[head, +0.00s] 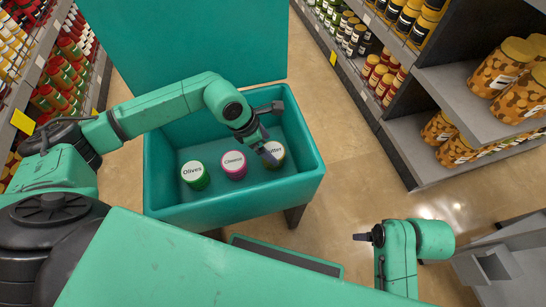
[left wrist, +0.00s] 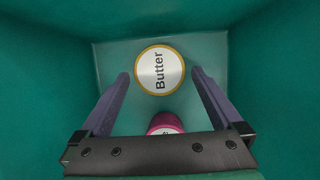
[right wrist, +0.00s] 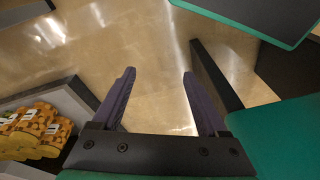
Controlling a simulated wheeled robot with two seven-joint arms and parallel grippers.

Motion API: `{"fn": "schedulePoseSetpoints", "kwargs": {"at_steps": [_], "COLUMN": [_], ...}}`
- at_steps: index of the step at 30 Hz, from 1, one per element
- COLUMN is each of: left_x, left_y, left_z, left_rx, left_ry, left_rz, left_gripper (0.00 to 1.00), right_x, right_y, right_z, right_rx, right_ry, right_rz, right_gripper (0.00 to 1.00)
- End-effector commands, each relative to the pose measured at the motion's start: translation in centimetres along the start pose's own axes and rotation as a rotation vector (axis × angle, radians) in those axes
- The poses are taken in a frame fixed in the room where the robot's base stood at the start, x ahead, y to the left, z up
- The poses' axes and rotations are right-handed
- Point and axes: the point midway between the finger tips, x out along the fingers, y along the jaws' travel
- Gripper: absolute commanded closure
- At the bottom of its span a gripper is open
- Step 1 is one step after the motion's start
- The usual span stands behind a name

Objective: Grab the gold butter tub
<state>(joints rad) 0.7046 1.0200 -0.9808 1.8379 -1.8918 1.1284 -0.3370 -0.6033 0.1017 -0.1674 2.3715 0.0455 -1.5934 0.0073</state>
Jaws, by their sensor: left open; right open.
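The gold butter tub (head: 276,153) stands in the teal bin at its right end, partly hidden by my left gripper (head: 268,150). In the left wrist view the butter tub (left wrist: 159,70) shows its white lid with a gold rim, labelled Butter, lying between and beyond the fingertips. My left gripper (left wrist: 159,75) is open above it, with no visible contact. My right gripper (right wrist: 159,72) is open and empty over the floor, outside the bin.
The teal bin (head: 316,170) has high walls around the tubs. A pink-rimmed tub (head: 234,165) stands left of the butter, and a green Olives tub (head: 195,175) further left. Stocked shelves (head: 425,150) stand right, others left. The bin's back inside is clear.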

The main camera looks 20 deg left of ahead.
Motion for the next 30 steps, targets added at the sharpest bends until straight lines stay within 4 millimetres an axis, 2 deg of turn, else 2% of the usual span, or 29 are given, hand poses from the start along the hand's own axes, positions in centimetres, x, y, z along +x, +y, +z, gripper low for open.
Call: {"fn": "schedulePoseSetpoints", "kwargs": {"at_steps": [3, 6, 13, 17, 18, 20, 30], "left_x": [2.7, 4.1, 4.2, 4.2, 4.2, 4.2, 3.5], "left_y": [0.1, 0.0, 0.1, 0.1, 0.1, 0.1, 0.1], "left_z": [-0.2, -0.2, -0.1, -0.2, -0.2, -0.1, 0.2], "left_rx": [0.0, 0.0, 0.0, 0.0, 0.0, 0.0, 0.0], "left_ry": [0.001, 0.001, 0.002, 0.002, 0.002, 0.002, -0.001], "left_rz": [-0.003, -0.003, -0.002, -0.002, -0.002, -0.002, -0.001], "left_gripper": [0.0, 0.0, 0.0, 0.5, 0.65, 0.88, 0.88], "right_x": [-1.3, 0.0, 0.0, 0.0, 0.0, 0.0, -0.2], "right_y": [-0.2, -0.9, -1.1, -1.1, -1.1, -1.1, -1.0], "right_z": [0.2, -0.6, -0.9, -0.9, -0.9, -0.9, -0.8], "right_rx": [-0.006, -0.019, -0.022, -0.022, -0.022, -0.022, -0.021], "right_ry": [0.01, 0.058, 0.074, 0.073, 0.073, 0.073, 0.063], "right_rz": [-0.006, -0.023, -0.028, -0.028, -0.028, -0.028, -0.026], "right_gripper": [0.24, 0.24, 0.24, 0.24, 0.24, 0.24, 0.24]}}
